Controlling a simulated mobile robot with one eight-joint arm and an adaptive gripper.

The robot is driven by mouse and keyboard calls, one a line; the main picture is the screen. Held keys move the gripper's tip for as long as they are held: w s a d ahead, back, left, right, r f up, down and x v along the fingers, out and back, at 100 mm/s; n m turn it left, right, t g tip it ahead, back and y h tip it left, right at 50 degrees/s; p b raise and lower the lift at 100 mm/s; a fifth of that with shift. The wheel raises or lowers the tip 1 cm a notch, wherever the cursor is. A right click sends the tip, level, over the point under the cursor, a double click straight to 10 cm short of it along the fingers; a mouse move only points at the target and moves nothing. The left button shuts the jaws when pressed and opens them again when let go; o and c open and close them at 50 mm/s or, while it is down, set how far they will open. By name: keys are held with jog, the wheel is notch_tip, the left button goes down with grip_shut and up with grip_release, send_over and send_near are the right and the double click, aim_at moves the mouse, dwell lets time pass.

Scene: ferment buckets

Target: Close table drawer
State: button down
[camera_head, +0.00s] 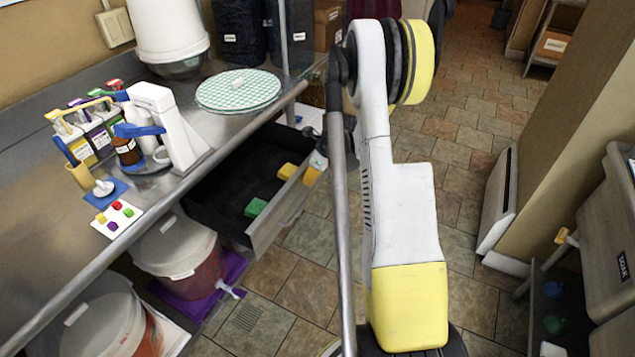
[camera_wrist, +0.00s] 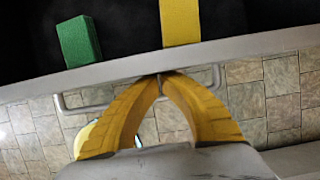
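The table drawer (camera_head: 232,170) is pulled out from under the metal table (camera_head: 215,128), its black inside showing in the head view. A green block (camera_head: 256,207) and a yellow block (camera_head: 287,171) lie in it. The green block (camera_wrist: 78,41) and yellow block (camera_wrist: 180,22) also show in the wrist view. My gripper (camera_wrist: 163,77) has its yellow fingertips together at the drawer's front panel (camera_wrist: 125,68), by the metal bar handle (camera_wrist: 88,109). I cannot tell whether the handle is between the fingers. In the head view, my gripper (camera_head: 311,176) is partly hidden, just outside the front panel.
Lidded buckets (camera_head: 177,246) stand below the table, one on a purple mat (camera_head: 232,268). The tabletop holds a white stand (camera_head: 165,125), bottles and a green-patterned round board (camera_head: 238,90). Tiled floor (camera_head: 290,285) is clear in front of the drawer. A grey unit (camera_head: 612,235) stands right.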

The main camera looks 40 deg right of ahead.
send_over(258, 175)
dwell(0.3)
dwell(0.4)
